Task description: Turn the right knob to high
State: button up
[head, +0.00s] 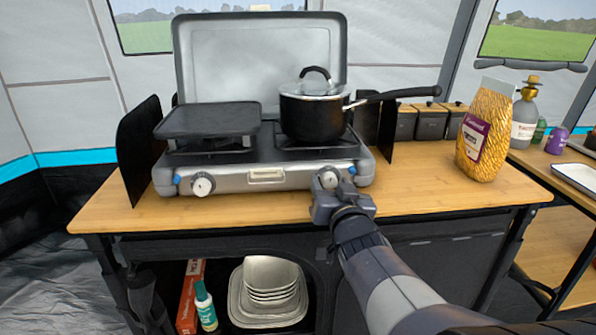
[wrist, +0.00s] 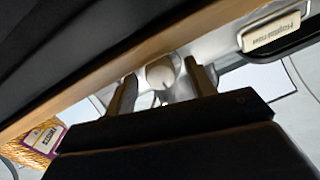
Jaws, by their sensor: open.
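The camping stove (head: 262,178) stands on the wooden counter with its lid up. Its right knob (head: 329,177) is on the front panel, partly hidden by my gripper (head: 334,188). My gripper is right in front of it and open. In the wrist view the round pale knob (wrist: 160,73) lies between the two spread fingers of my gripper (wrist: 163,84), and a gap shows on each side. I cannot read the knob's setting. The left knob (head: 203,184) is at the other end of the panel.
A black lidded pot (head: 312,117) sits on the right burner, its handle pointing right. A dark griddle (head: 208,120) covers the left burner. A yellow pasta bag (head: 486,130) stands at the right of the counter (head: 430,190).

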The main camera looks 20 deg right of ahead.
jog(key=shift+c, duration=0.3)
jog(key=c, duration=0.9)
jog(key=n+b, duration=0.4)
jog(key=n, duration=0.2)
jog(key=shift+f+n+g, duration=0.1)
jog(key=shift+n+g, duration=0.2)
jog(key=n+b, duration=0.2)
jog(key=n, duration=0.2)
jog(key=shift+n+h+b, duration=0.3)
jog(key=shift+n+b, duration=0.35)
jog(key=shift+n, duration=0.75)
jog(key=shift+r, duration=0.2)
